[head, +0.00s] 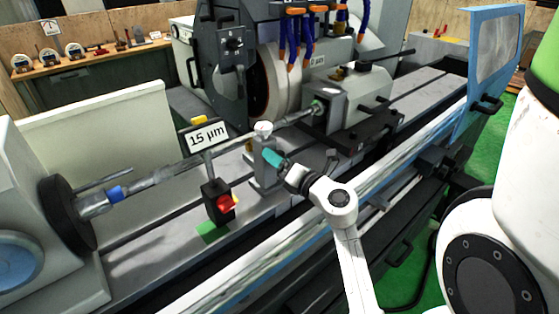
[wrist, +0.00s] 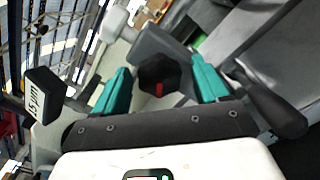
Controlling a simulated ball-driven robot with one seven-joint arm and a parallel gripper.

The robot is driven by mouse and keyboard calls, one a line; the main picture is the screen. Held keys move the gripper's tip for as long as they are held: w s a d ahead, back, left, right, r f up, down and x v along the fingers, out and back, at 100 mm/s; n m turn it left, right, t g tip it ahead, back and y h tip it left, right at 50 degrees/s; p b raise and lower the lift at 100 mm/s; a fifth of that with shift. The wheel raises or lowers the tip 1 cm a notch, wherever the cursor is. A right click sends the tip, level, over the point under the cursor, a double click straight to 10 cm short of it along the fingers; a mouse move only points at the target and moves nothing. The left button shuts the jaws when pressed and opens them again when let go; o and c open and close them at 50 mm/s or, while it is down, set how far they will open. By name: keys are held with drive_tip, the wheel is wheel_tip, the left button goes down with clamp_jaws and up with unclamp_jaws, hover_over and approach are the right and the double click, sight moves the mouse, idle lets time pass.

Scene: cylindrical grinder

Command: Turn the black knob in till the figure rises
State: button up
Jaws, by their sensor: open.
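The black knob (wrist: 158,82), with a red mark on its face, sits between my gripper's two teal fingers in the wrist view. My gripper (wrist: 160,70) is open, with a visible gap between the knob and each finger. In the head view my gripper (head: 272,157) is at the grey rest (head: 264,178) under the long shaft, and it hides the knob there. The figure plate (head: 205,135) reads 15 µm and stands left of my gripper. The plate also shows at the left of the wrist view (wrist: 41,97).
The shaft (head: 170,170) runs above the machine bed, with the grinding wheel (head: 285,75) behind it. A black box with a red button (head: 224,203) stands left of my gripper. A dark handle (wrist: 265,98) lies right of the fingers in the wrist view.

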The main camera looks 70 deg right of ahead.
drive_tip(key=b+v, duration=0.2)
drive_tip(key=v, duration=0.8)
drive_tip(key=shift+s+a, duration=0.2)
drive_tip(key=shift+s, duration=0.1)
idle(2.1)
